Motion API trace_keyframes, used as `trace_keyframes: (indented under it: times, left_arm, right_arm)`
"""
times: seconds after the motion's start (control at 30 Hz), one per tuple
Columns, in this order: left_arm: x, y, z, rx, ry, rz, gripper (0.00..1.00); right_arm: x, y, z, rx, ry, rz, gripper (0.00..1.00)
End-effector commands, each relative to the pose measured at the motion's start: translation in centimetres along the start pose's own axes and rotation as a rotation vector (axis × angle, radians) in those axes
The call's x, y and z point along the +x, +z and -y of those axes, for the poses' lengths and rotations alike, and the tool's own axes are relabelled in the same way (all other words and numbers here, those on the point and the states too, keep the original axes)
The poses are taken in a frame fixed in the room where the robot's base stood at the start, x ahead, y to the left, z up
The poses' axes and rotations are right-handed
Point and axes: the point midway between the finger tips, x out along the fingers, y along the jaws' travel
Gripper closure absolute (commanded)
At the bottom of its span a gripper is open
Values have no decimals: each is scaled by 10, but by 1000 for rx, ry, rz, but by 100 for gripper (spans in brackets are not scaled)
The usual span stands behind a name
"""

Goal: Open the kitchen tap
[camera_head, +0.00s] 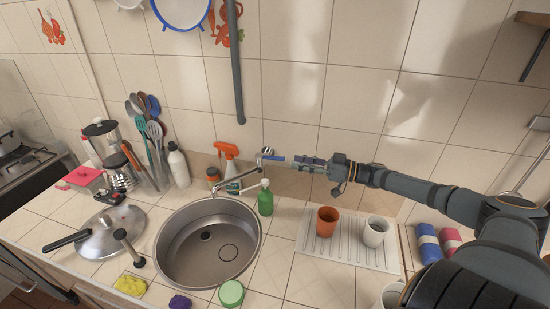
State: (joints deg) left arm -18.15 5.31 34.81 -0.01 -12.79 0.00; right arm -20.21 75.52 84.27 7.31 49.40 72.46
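The kitchen tap (249,172) is mounted on the tiled wall behind the sink. Its metal spout reaches left and forward over the round steel sink (165,256). A blue lever (274,158) sticks out to the right of the tap body. My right gripper (294,163) comes in from the right, with its fingertips close to the lever's right end. I cannot tell whether they touch it, or how far apart the fingers are. My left gripper is not in view.
An orange-topped spray bottle (227,166) and a green soap bottle (265,201) stand near the tap. An orange cup (326,221) and a white cup (375,231) stand on the drainboard (346,248) below my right arm. A grey pipe (236,75) runs down the wall above.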

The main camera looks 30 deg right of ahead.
Motion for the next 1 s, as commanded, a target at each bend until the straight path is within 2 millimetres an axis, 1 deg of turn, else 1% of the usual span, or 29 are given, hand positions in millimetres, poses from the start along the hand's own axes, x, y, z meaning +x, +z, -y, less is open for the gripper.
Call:
trace_keyframes:
  times: [0.03, 0.17, 0.2, 0.3, 0.37, 0.4, 0.5, 0.67, 0.77, 0.97, 1.0]
  left_arm:
    - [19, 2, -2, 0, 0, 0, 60]
    - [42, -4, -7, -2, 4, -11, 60]
    - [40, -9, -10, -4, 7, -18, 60]
    - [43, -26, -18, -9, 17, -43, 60]
    - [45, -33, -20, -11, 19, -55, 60]
    - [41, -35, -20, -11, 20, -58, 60]
    - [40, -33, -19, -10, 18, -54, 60]
    - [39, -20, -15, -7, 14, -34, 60]
    - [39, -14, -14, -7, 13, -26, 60]
    - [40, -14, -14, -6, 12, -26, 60]
    - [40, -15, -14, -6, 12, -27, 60]
  right_arm:
    - [11, 8, -2, -5, -1, -8, 64]
    - [38, 8, -2, -7, -2, -13, 64]
    - [44, 3, -1, -5, -1, -12, 64]
    - [57, 2, 0, -3, -2, -12, 64]
    - [65, 0, -1, -4, 0, -12, 64]
    - [69, -2, 0, -2, 0, -12, 64]
    - [78, -2, 0, -1, 1, -10, 64]
    - [87, -1, -1, -1, 2, -6, 64]
    - [89, 0, -1, -1, 2, -3, 64]
    - [89, 0, -1, -1, 2, -2, 64]
    - [89, 0, -1, -1, 2, -2, 68]
